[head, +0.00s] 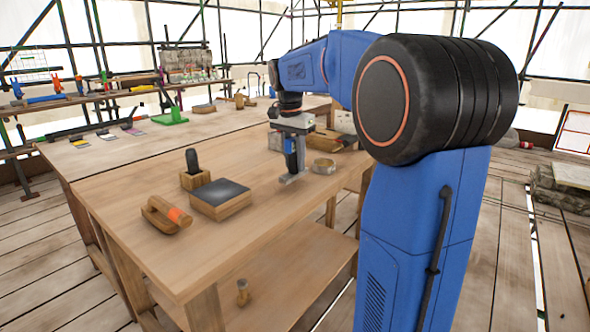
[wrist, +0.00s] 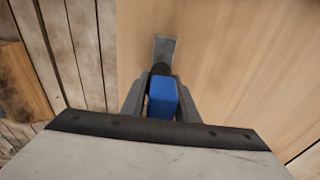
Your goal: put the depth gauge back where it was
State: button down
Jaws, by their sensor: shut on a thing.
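My gripper (head: 294,150) hangs over the right part of the near wooden workbench (head: 240,250) and is shut on a blue-bodied tool with a flat grey metal end (head: 291,179), which I take to be the depth gauge. In the wrist view the tool's blue body (wrist: 163,97) sits between my gripper's two fingers (wrist: 162,98). A dark collar and a grey metal end point away from the camera, over bare bench top. The metal end is close to the bench top; I cannot tell whether it touches.
Left are a dark-topped wooden block (head: 220,199), a black-handled piece in a wooden block (head: 194,171) and a wooden tool with an orange mark (head: 166,214). The front bench top is clear. A green item (head: 170,116) stands farther back.

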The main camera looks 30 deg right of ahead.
aim_at(292, 138)
jog(key=shift+f, duration=1.45)
jog(key=c, duration=1.4)
grip_release()
jog(key=r, duration=0.4)
jog(key=a+r, duration=0.1)
jog(key=r, duration=0.7)
jog(key=shift+s+a, duration=0.2)
jog(key=shift+s, duration=0.05)
jog(key=s+a+f+n+t, duration=0.1)
jog(key=s+a+f+n, duration=0.35)
jog(key=s, duration=0.35)
jog(key=s+a+f+n+t, duration=0.1)
jog(key=s+a+f+n, duration=0.2)
jog(key=s+a+f, duration=0.35)
jog(key=s+a+f+n, duration=0.1)
jog(key=s+f+n, duration=0.1)
jog(key=s+f, duration=0.2)
jog(key=s+a+f+n+t+y, duration=0.1)
jog(key=s+f+n, duration=0.1)
jog(key=s+f, duration=0.2)
jog(key=s+a+f+n+t, duration=0.1)
jog(key=s+a+f+n, duration=0.1)
jog(key=s+f, duration=0.3)
jog(key=shift+s+n, duration=0.25)
jog(key=shift+s, duration=0.95)
